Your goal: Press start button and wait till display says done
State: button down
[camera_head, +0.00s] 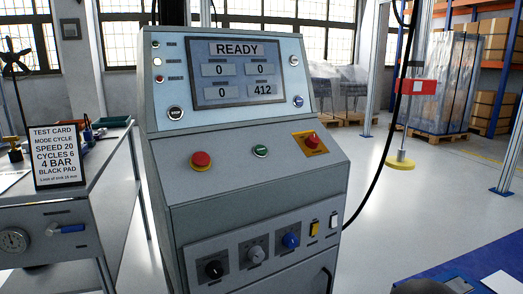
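A grey control console (245,185) stands in the middle of the head view. Its display (237,72) reads READY, with 0, 0, 0 and 412 in four fields. A green button (260,151) sits on the sloped panel; its label is too small to read. A red mushroom button (201,160) is to its left, and another red button (312,141) on a yellow plate is to its right. Black (214,269), grey (256,254) and blue (291,240) knobs and two switches are on the lower front. My gripper is not recognisable in view.
A test card (58,156) stands on a bench (90,185) at left: mode cycle, speed 20, cycles 6, 4 bar, black pad. A pressure gauge (13,241) is on the bench front. Floor between is clear.

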aim_at(260, 149)
jog(key=z, duration=2.35)
jog(key=k, duration=1.4)
jog(key=u, duration=1.85)
jog(key=i, duration=0.5)
jog(key=z, duration=0.1)
